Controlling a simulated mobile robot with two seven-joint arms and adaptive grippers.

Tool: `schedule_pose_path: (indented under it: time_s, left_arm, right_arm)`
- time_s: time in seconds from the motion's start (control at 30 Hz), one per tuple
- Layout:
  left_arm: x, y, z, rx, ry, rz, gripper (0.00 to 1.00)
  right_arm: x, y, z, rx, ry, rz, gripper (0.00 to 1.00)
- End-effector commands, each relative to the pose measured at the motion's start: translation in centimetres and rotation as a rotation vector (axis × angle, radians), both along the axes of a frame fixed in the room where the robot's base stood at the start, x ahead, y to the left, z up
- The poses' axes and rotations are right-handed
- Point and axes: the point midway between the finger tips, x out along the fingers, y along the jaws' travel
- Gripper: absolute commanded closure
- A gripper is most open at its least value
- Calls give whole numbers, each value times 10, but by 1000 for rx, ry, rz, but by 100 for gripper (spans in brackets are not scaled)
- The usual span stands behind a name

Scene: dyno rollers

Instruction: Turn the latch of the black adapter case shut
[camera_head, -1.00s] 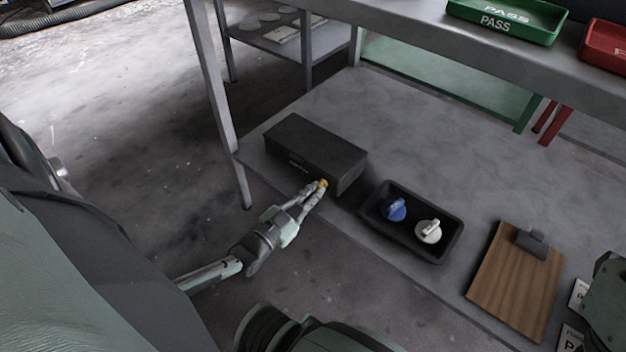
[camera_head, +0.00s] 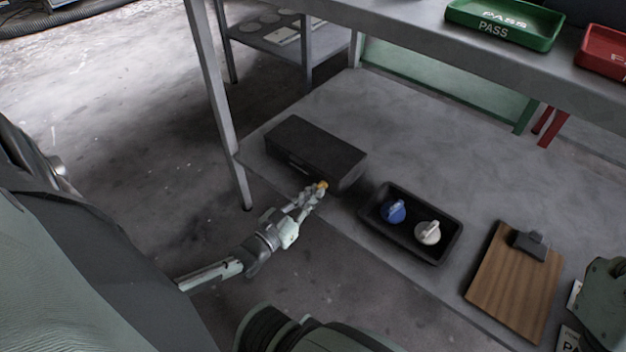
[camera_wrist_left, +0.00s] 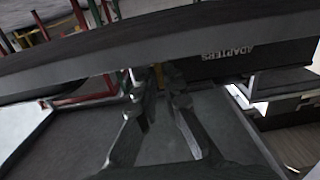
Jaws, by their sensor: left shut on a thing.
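The black adapter case (camera_head: 315,148) sits closed on the bench's lower shelf, and its front face lettered ADAPTERS shows in the left wrist view (camera_wrist_left: 215,60). A small yellow-orange latch (camera_head: 321,186) is on the case's front, near its right end. My left gripper (camera_head: 316,190) is at the front of the case, its fingers shut on the latch. In the left wrist view the fingers (camera_wrist_left: 158,88) reach up to the case front and hide most of the latch. My right gripper is not in view.
A black tray (camera_head: 375,226) with a blue knob (camera_head: 393,209) and a white knob (camera_head: 428,232) stands right of the case. A clipboard (camera_head: 508,285) lies farther right. A bench leg (camera_head: 228,120) stands left of the case. Green (camera_head: 505,24) and red (camera_head: 606,58) trays sit on the bench above.

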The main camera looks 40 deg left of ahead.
Motion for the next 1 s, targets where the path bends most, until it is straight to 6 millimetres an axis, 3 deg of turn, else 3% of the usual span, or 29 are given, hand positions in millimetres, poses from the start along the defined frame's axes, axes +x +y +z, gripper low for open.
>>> schedule_pose_path:
  time_s: [0.03,0.07,0.13,0.53,1.0]
  left_arm:
    - [-1,1,-2,-2,4,1,100]
    - [-1,1,-2,-2,4,1,90]
    - [-1,0,-2,-2,4,1,84]
    - [-10,1,-1,-1,4,1,84]
    - [-101,8,-1,-1,5,0,84]
  right_arm:
    - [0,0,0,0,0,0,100]
    - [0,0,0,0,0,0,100]
    - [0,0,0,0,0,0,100]
    - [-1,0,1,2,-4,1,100]
    - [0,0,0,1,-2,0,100]
